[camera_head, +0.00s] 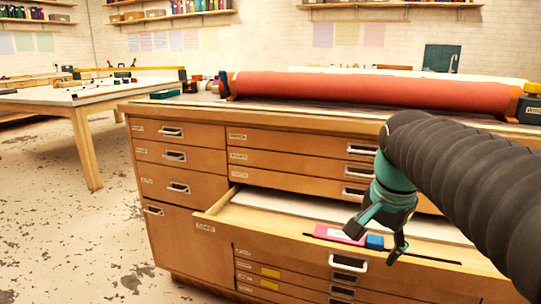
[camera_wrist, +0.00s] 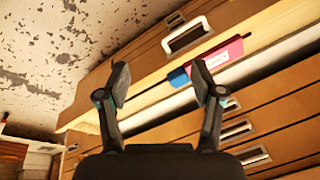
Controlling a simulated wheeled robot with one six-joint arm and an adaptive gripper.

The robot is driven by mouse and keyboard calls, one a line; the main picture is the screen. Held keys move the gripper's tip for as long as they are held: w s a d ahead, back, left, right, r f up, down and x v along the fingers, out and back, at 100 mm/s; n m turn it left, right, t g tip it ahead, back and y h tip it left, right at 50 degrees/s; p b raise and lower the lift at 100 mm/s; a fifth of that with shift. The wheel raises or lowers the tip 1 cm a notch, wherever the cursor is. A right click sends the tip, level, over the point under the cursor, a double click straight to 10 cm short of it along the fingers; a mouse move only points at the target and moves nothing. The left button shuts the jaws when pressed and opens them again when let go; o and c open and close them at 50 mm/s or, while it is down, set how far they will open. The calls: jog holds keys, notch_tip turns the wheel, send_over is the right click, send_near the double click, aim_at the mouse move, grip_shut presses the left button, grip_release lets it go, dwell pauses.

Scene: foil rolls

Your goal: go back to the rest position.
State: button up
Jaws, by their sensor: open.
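My gripper (camera_head: 378,232) is open and empty, in front of and over a pulled-out drawer (camera_head: 262,216) of the wooden cabinet. In the wrist view, the two fingers of my gripper (camera_wrist: 160,85) stand well apart with nothing between them. A pink item (camera_head: 340,234) and a blue item (camera_head: 375,242) lie in the drawer near its front. The drawer's right part is hidden behind my arm.
A red roll (camera_head: 370,90) lies across the cabinet top (camera_head: 170,105). The other drawers look shut. A work table (camera_head: 60,98) with small objects stands at the left. Worn floor (camera_head: 60,220) is clear between them. Shelves (camera_head: 180,14) line the back wall.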

jog(key=s+a+f+n+t, duration=0.2)
jog(key=s+a+f+n, duration=0.1)
jog(key=s+f+n, duration=0.6)
jog(key=s+n+p, duration=0.1)
jog(key=s, duration=0.2)
jog(key=shift+s+a+f+t, duration=0.25)
jog(key=shift+t, duration=0.05)
dwell(1.9)
